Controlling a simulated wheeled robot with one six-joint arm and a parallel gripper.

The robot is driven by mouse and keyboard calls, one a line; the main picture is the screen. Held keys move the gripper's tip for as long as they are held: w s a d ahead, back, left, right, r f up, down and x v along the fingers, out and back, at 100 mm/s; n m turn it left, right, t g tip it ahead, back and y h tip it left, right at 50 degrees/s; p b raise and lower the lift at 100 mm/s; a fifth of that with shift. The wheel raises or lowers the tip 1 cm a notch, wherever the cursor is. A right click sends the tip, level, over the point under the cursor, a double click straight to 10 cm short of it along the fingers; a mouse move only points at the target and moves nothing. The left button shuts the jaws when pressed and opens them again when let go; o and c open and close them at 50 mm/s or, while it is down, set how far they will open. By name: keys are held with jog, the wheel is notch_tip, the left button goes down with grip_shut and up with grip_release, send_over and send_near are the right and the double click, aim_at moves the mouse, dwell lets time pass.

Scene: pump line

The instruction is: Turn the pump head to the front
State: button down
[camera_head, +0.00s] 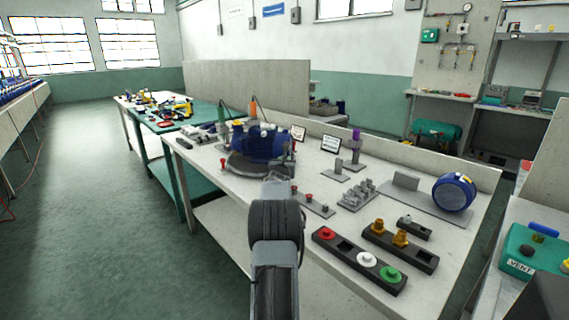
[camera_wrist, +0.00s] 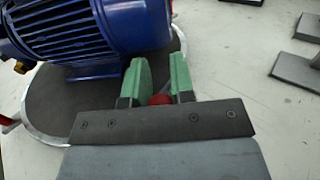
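The blue pump (camera_head: 262,142) sits on a round grey turntable (camera_head: 240,168) on the white bench. In the wrist view the finned blue motor body (camera_wrist: 80,28) fills the upper left, above the turntable's dark top and pale rim (camera_wrist: 52,139). The knob's lower part is hidden by my gripper. In the head view my wrist hides the fingers.
Another red knob (camera_head: 223,162) stands at the turntable's left. To the right are a grey plate with red pegs (camera_head: 313,204), a block with coloured buttons (camera_head: 360,260), a brass-fitting block (camera_head: 400,248) and a round blue part (camera_head: 453,193). Small signs (camera_head: 331,144) stand behind.

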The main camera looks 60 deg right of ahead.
jog(key=c, duration=1.2)
grip_release()
jog(key=shift+w+a+r, duration=0.15)
jog(key=shift+w, duration=0.2)
jog(key=shift+o, duration=1)
jog(key=shift+s, duration=0.2)
jog(key=shift+r, duration=0.15)
notch_tip(320, 180, up, 2)
jog(key=shift+r+p, duration=0.25)
jog(key=shift+p, duration=0.3)
jog(key=s+a+r, duration=0.8)
jog(key=a+r, duration=0.2)
jog(key=a, duration=0.1)
